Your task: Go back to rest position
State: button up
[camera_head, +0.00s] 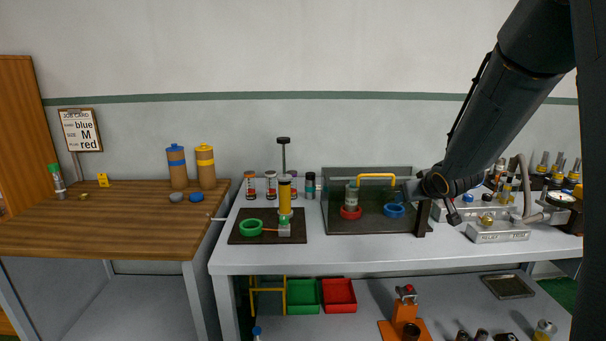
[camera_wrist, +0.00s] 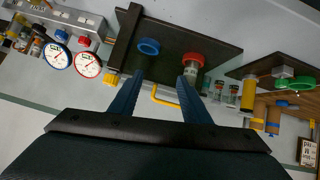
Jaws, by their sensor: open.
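My arm comes in from the upper right of the head view, and my gripper (camera_head: 408,190) is at the right side of the dark vise station (camera_head: 368,227) on the grey bench. In the wrist view my gripper (camera_wrist: 164,78) has its two blue fingers apart with nothing held between them. Beyond the fingertips, a blue ring (camera_wrist: 148,46) and a red ring (camera_wrist: 193,60) lie on the dark board. The blue ring (camera_head: 394,210) and red ring (camera_head: 351,213) also show in the head view, with a grey-green cylinder (camera_head: 352,194) standing at the red one.
A yellow handle (camera_head: 377,176) rises behind the rings. Gauges and fittings (camera_head: 497,231) crowd the right.

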jog(key=s+a+f+g+b, duration=0.1)
jog(key=s+a+f+g, duration=0.2)
jog(key=s, duration=0.8)
jog(key=s+a+f+m+g, duration=0.1)
jog(key=s+a+f+g, duration=0.3)
jog(key=s, duration=0.8)
jog(key=s+a+f+g+b, duration=0.1)
jog(key=s+a+f+g, duration=0.2)
jog(key=s, duration=0.9)
notch_tip(320, 180, down, 4)
jog(key=shift+s+a+r+m+g+b, duration=0.1)
jog(key=shift+s+a+m+g+b, duration=0.2)
jog(key=shift+a, duration=0.35)
jog(key=shift+w, duration=0.15)
jog(key=shift+c, duration=1.3)
jog(key=shift+d, duration=0.15)
jog(key=shift+c, duration=0.2)
